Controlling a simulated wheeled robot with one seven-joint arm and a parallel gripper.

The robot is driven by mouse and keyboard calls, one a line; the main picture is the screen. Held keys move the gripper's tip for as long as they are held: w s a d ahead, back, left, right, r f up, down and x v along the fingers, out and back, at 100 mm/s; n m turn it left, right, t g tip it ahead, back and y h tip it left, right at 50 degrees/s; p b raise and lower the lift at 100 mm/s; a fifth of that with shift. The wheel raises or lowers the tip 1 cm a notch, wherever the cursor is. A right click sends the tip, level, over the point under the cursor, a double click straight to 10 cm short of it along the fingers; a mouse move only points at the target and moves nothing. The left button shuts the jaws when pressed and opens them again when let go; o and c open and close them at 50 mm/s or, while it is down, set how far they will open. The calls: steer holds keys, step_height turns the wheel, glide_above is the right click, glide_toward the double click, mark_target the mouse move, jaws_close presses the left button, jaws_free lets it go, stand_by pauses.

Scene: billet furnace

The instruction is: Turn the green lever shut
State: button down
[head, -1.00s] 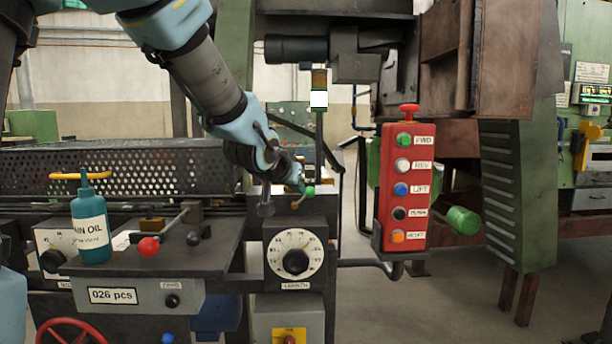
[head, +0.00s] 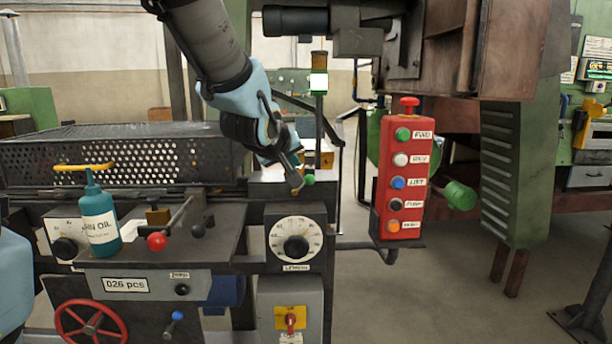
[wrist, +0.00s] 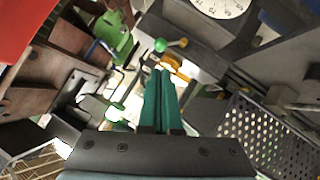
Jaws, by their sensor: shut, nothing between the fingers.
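The green lever shows as a small green ball knob (head: 309,180) above the length dial in the head view. In the wrist view its green knob (wrist: 160,45) sits on a short arm beside a brass-coloured fitting (wrist: 176,67). My gripper (wrist: 160,72) is shut and empty, its two teal fingers together and pointing toward the fitting, just short of the knob in the picture. I cannot tell whether they touch anything.
A red button box (head: 403,178) and a green cylinder (head: 460,195) stand to the right. The length dial (head: 296,246) is below the lever. An oil bottle (head: 99,217) and a red-knobbed lever (head: 157,241) are at left. A perforated guard (head: 120,160) lies behind.

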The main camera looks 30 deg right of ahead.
mark_target(310, 179)
steer(key=p+x, duration=0.2)
steer(key=x, duration=1.1)
steer(key=shift+w+f, duration=0.15)
steer(key=shift+f, duration=0.05)
steer(key=shift+d+f+m+y, duration=0.15)
steer(key=shift+d+m+y, duration=0.15)
steer(key=shift+d+y, duration=0.1)
steer(key=shift+s+d+f+m+t+y+b, duration=0.5)
steer(key=shift+d+f+m+y+b, duration=0.4)
steer(key=shift+b, duration=0.6)
steer(key=shift+s+d+f+m+y+b, duration=0.3)
steer(key=shift+f+m+y+b, duration=0.1)
steer(key=shift+m+y+b, duration=0.35)
steer(key=shift+d+f+m+t+y+b, duration=0.2)
steer(key=shift+f+m+t+y+b, duration=0.25)
steer(key=shift+f+t+y, duration=0.25)
steer(key=shift+r, duration=0.1)
